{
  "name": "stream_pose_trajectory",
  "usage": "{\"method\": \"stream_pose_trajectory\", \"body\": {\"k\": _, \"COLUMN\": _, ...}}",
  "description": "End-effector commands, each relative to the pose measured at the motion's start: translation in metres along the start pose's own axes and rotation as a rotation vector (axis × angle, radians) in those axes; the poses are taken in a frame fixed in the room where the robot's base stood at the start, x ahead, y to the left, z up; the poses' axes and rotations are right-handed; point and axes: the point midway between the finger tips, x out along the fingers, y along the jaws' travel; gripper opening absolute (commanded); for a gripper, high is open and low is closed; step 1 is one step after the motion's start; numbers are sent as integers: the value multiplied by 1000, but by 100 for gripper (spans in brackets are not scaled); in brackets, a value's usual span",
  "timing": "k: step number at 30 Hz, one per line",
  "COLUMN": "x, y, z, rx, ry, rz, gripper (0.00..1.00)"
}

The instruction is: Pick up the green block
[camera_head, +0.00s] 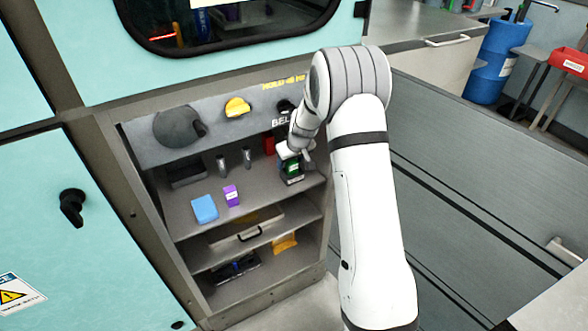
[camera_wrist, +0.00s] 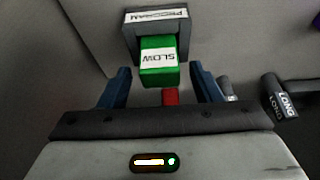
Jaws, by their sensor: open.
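The green block (camera_wrist: 158,62) carries a white label reading "SLOW" and sits in a dark holder (camera_wrist: 157,21) marked "PROGRAM" in the wrist view. In the head view the green block (camera_head: 292,167) is at the right end of the upper shelf, partly covered by my gripper. My gripper (camera_wrist: 158,82) is open, with one blue finger on each side of the block in the picture. I see gaps between the fingers and the block. Whether the fingertips reach down around it, I cannot tell.
A blue block (camera_head: 204,208) and a purple block (camera_head: 231,195) are on the shelf to the left. Dark upright posts (camera_head: 246,157) stand between. A knobbed panel (camera_head: 237,107) overhangs the shelf.

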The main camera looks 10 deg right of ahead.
Motion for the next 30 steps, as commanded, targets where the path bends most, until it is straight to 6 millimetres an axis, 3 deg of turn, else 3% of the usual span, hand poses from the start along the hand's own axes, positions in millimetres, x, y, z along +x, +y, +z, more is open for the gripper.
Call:
{"method": "stream_pose_trajectory", "body": {"k": 2, "x": 0, "y": 0, "z": 0, "rx": 0, "ry": 0, "rz": 0, "gripper": 57}}
{"method": "stream_pose_trajectory", "body": {"k": 19, "x": 0, "y": -1, "z": 0, "rx": -1, "ry": -1, "rz": -1, "gripper": 10}}
{"method": "stream_pose_trajectory", "body": {"k": 30, "x": -4, "y": -1, "z": -2, "rx": -2, "ry": 0, "rz": -1, "gripper": 9}}
